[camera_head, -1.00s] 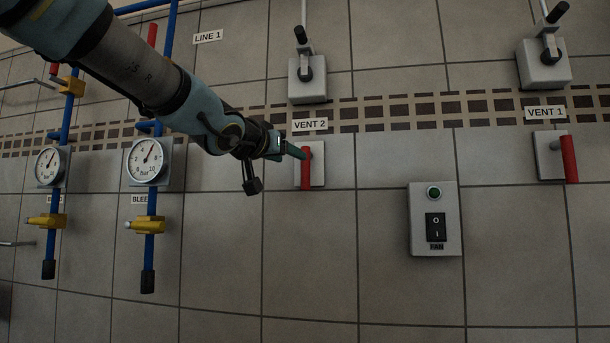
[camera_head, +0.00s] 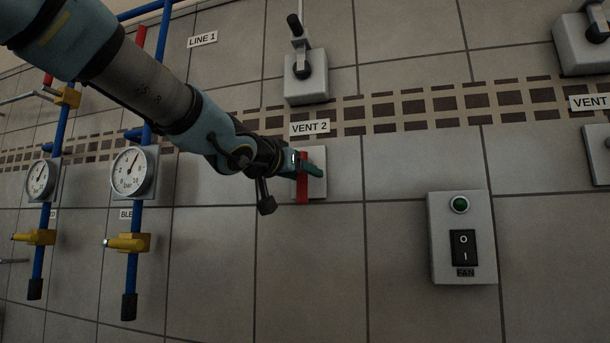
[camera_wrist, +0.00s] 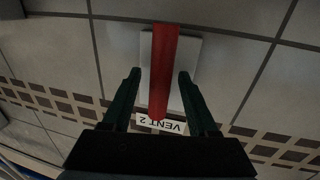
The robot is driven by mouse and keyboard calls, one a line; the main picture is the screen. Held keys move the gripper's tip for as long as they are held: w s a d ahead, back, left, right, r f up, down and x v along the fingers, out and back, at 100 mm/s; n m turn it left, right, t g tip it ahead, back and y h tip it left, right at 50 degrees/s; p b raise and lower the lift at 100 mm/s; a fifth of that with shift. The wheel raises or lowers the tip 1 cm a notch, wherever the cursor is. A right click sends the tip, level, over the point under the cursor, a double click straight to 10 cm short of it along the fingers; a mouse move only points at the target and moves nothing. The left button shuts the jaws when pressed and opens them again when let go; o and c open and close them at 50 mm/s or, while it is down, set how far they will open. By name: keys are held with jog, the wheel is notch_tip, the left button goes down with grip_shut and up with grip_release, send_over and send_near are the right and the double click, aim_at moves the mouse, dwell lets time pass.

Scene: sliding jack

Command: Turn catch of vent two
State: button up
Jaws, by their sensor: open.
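The catch of vent two is a red handle (camera_head: 302,187) on a pale plate (camera_head: 319,184) on the wall, below the VENT 2 label (camera_head: 310,128). It hangs straight down in the head view. My gripper (camera_head: 312,165) is at the handle. In the wrist view the red handle (camera_wrist: 163,75) lies between the two open fingers of my gripper (camera_wrist: 158,88), with a gap on each side. The fingers do not touch it there. The plate (camera_wrist: 187,60) shows behind the handle, and the VENT 2 label (camera_wrist: 158,124) appears upside down.
A grey box with a black-handled lever (camera_head: 305,78) is above the label. A fan switch box (camera_head: 463,240) is at the right. Gauges (camera_head: 133,172) on blue pipes with yellow valves (camera_head: 127,243) stand at the left. The wall below the handle is clear.

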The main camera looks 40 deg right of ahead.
grip_shut()
dwell(0.3)
dwell(1.1)
